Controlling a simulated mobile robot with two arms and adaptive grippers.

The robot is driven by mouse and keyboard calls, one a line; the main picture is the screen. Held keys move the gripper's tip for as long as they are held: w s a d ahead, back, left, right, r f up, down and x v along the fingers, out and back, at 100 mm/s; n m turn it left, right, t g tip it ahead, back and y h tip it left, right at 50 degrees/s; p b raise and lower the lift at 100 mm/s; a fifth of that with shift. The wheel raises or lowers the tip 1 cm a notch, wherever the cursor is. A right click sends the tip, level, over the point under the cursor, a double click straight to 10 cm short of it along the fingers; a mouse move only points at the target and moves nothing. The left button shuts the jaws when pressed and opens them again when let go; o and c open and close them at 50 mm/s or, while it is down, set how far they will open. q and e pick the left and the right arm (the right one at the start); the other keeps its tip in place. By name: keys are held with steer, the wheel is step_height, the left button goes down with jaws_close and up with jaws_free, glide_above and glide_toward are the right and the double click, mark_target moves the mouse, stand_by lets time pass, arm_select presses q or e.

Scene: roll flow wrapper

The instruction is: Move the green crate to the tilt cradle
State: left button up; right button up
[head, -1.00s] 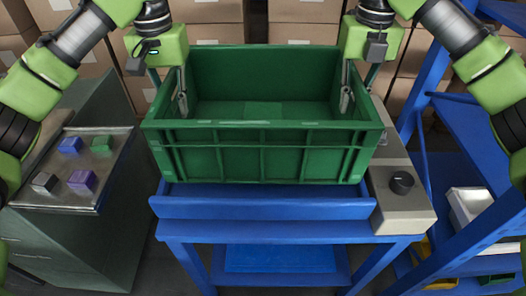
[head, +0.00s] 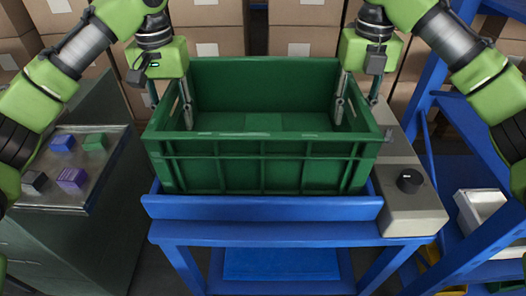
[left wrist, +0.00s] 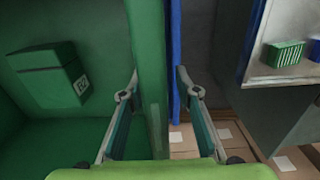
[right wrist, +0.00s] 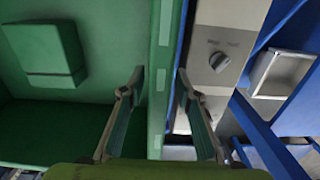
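In both wrist views one finger is inside the crate and one outside, with small gaps beside the wall. The crate's underside is hidden.
A grey control box with a black knob (head: 410,181) stands right of the cradle. A bench (head: 62,205) with small coloured blocks is at left. Blue shelving (head: 475,130) with a white bin (head: 482,215) is at right. Stacked cartons (head: 305,15) fill the back.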

mark_target(168, 90)
arm_select(q)
steer(key=shift+r, duration=0.2)
arm_select(e)
steer(key=shift+a, duration=0.1)
arm_select(q)
steer(key=shift+r, duration=0.35)
step_height(168, 90, up, 11)
steer(key=shift+f, duration=0.1)
arm_select(e)
steer(key=shift+r, duration=0.1)
step_height(168, 90, up, 12)
stand_by(0.4)
stand_by(0.3)
